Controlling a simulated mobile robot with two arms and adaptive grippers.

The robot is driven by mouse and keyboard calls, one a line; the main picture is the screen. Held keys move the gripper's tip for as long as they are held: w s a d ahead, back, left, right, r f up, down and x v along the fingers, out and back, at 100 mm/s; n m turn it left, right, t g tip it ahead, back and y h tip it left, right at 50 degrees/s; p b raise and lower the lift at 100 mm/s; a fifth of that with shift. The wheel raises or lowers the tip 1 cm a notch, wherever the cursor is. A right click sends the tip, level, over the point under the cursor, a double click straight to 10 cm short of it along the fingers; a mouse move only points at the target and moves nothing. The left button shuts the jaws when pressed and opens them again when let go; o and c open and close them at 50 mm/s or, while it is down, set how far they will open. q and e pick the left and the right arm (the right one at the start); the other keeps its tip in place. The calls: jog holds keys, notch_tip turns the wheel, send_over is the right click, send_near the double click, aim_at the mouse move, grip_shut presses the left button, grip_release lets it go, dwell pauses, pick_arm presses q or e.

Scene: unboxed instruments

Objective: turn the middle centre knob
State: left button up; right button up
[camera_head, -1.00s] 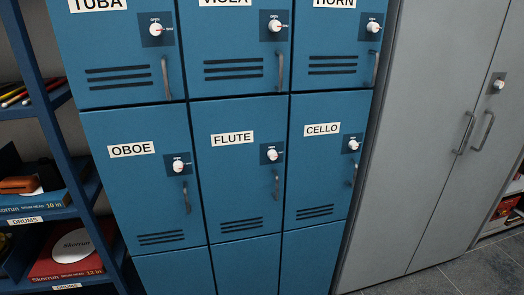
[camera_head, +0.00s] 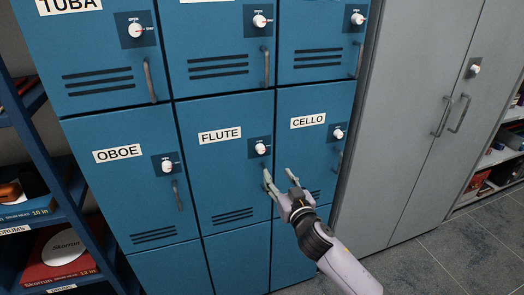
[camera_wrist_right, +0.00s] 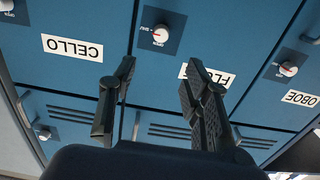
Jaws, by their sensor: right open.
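The middle centre knob (camera_head: 260,149) is a white dial on a dark square plate on the blue FLUTE locker door (camera_head: 216,175). It also shows in the right wrist view (camera_wrist_right: 160,35), where the lockers appear upside down, with its red mark visible. My right gripper (camera_head: 279,175) is in front of the FLUTE and CELLO doors, below and slightly right of the knob in the head view. Its two fingers are spread and empty in the right wrist view (camera_wrist_right: 157,80). The knob lies beyond the fingertips, not between them. The FLUTE door's handle is hidden by the gripper. My left gripper is out of view.
The OBOE knob (camera_head: 168,165) and CELLO knob (camera_head: 338,133) flank it on neighbouring doors. Handles stick out, such as the OBOE handle (camera_head: 177,195). A grey cabinet (camera_head: 410,130) stands to the right, with open floor (camera_head: 440,265) before it. Blue shelves (camera_head: 38,150) stand left.

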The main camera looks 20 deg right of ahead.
aim_at(262, 150)
jog(key=w, duration=1.4)
jog(key=shift+a, duration=0.3)
jog(key=shift+c, duration=0.5)
grip_shut()
